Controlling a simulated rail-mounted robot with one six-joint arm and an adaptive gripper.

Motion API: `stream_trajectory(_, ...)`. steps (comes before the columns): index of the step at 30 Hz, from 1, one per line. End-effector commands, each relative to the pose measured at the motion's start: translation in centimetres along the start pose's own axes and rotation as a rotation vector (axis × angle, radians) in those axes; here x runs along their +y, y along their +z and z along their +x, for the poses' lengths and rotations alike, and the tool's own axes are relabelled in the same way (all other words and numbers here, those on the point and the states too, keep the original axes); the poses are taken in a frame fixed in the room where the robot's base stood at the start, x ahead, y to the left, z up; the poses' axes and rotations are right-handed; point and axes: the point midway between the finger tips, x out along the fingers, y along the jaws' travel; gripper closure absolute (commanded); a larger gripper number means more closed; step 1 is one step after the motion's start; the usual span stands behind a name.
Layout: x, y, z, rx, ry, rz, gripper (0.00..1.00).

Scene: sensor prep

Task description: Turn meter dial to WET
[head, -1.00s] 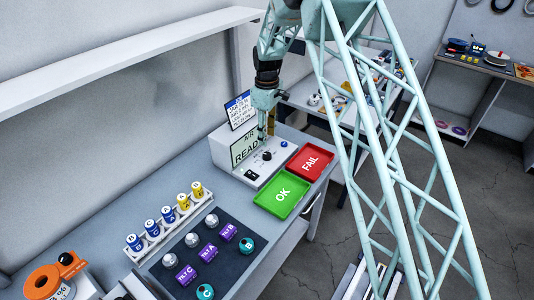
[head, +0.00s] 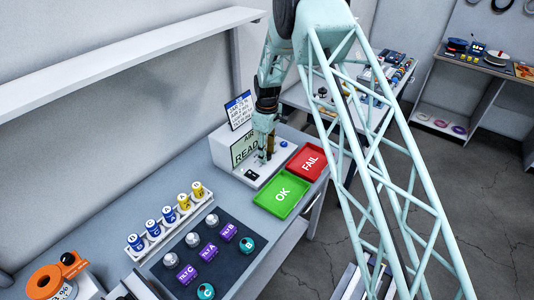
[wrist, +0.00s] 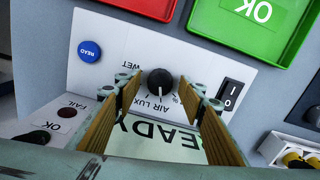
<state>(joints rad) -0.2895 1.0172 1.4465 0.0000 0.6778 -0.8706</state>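The meter (head: 232,150) is a white box on the bench; its screen shows AIR and READY. In the wrist view its black round dial (wrist: 158,82) stands on the white panel (wrist: 105,45), with AIR, LUX, a % mark and WET printed around it; which label it points at is hard to tell. My gripper (wrist: 161,88) is open, with one tan-padded finger on each side of the dial and gaps visible between pads and dial. In the head view my gripper (head: 265,155) is low over the panel and hides the dial.
A blue READ button (wrist: 89,51) and a black rocker switch (wrist: 231,95) flank the dial. A green OK tray (head: 281,195) and red FAIL tray (head: 309,162) sit beside the meter. A dark mat (head: 208,238) with several jars and blocks lies further left.

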Motion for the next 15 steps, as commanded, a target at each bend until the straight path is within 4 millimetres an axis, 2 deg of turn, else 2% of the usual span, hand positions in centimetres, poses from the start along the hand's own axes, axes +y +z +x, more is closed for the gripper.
stream_trajectory(9,0.0,0.0,0.13,0.0,0.0,0.0,0.63)
stream_trajectory(15,0.0,0.0,0.12,0.0,0.0,0.0,0.8)
